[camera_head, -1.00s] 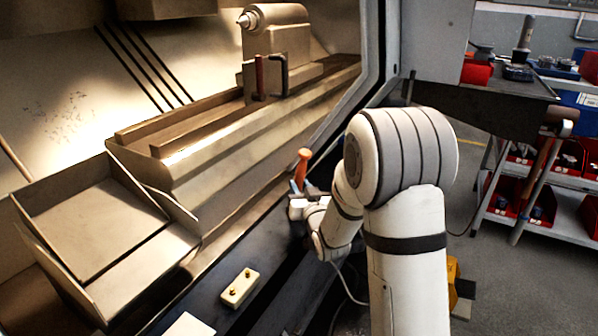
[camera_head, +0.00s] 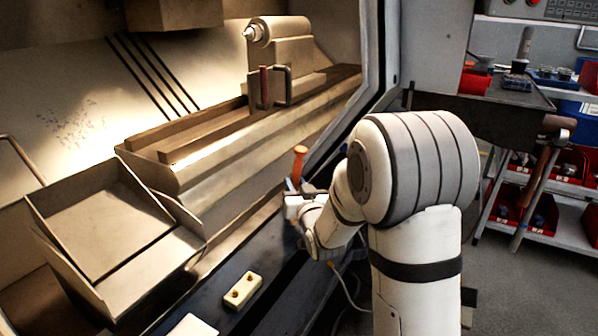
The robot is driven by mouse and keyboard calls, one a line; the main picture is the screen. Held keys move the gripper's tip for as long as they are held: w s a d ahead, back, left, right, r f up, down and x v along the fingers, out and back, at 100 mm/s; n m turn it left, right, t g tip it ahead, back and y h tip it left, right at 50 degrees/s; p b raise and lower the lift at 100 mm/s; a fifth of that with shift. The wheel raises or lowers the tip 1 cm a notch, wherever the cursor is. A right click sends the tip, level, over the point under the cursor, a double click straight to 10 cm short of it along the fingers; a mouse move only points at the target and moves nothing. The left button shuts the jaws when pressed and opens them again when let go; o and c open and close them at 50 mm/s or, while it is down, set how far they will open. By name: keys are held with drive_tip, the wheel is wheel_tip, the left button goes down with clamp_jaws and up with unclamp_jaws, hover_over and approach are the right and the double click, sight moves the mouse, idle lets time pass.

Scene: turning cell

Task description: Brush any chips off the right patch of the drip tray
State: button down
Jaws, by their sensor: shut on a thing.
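My gripper (camera_head: 293,188) is over the right part of the dark front ledge, shut on a tool with an orange handle (camera_head: 299,160). The handle points up. Any bristles are hidden or too small to make out, so I cannot tell for sure that it is a brush. An open metal tray with raised sides (camera_head: 118,235) stands at the left, well away from my gripper. I cannot tell whether this or the dark ledge (camera_head: 213,290) is the drip tray. No chips can be made out on either. Dark specks (camera_head: 75,122) show on the pale back panel.
A cream block with two studs (camera_head: 243,290) lies on the ledge, with a white plate (camera_head: 193,326) nearer. The lathe bed (camera_head: 225,150) and tailstock (camera_head: 280,55) are behind. The door frame (camera_head: 378,60) is close to my arm. A cart with red bins (camera_head: 525,215) stands right.

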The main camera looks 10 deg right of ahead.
sight(297, 173)
drive_tip(key=shift+r+p, duration=0.65)
drive_tip(key=shift+r, duration=1.2)
